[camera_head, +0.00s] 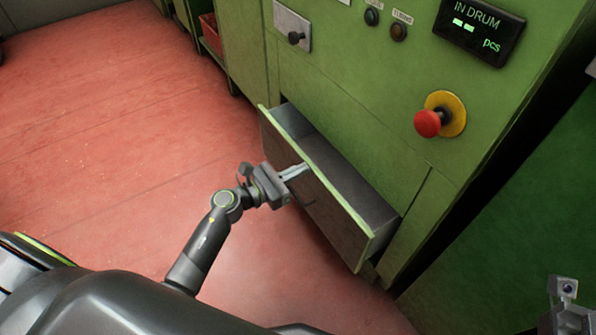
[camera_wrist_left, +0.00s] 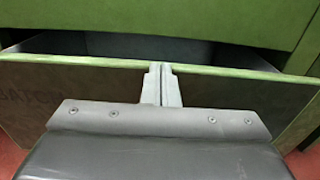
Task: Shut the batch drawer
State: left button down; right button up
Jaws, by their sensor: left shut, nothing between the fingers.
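The batch drawer (camera_head: 340,205) stands pulled out from the green machine, and its grey inside is bare where I can see it. It also shows in the left wrist view (camera_wrist_left: 60,85), with part of its lettering on the front. My left gripper (camera_head: 304,168) is shut and empty, with its fingertips at the top edge of the drawer front. In the left wrist view the shut fingers (camera_wrist_left: 160,75) reach up to that green edge; I cannot tell whether they touch it. A part of my right arm's end shows at the lower right corner, its fingers unclear.
The green machine (camera_head: 350,100) carries a red knob on a yellow disc (camera_head: 428,123), a display (camera_head: 478,30) and a small lever plate (camera_head: 293,30). A red crate (camera_head: 211,35) sits at the back. The red floor (camera_head: 110,120) left of the drawer is clear.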

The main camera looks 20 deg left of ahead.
pick_arm(q)
jog(key=x, duration=0.7)
jog(key=shift+w+r+b, duration=0.2)
jog(key=shift+b, duration=0.2)
jog(key=shift+d, duration=0.15)
